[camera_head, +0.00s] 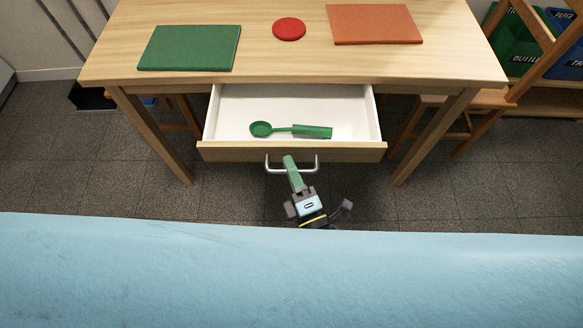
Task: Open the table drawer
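The wooden table (260,62) stands ahead with its drawer (292,152) pulled out under the top. The drawer's white inside shows, with a green ladle-like utensil (312,132) lying in it. A pale metal bar handle (315,166) is on the drawer front. My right gripper (292,172) is at the handle, its green finger part crossing over the bar near the middle. I see only one finger clearly, so its opening and whether it grips the bar cannot be told. My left gripper is not in view.
On the tabletop are a green mat (190,47), a red disc (289,29) and an orange mat (374,24). A wooden rack (540,22) with green and blue bins stands at the right.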

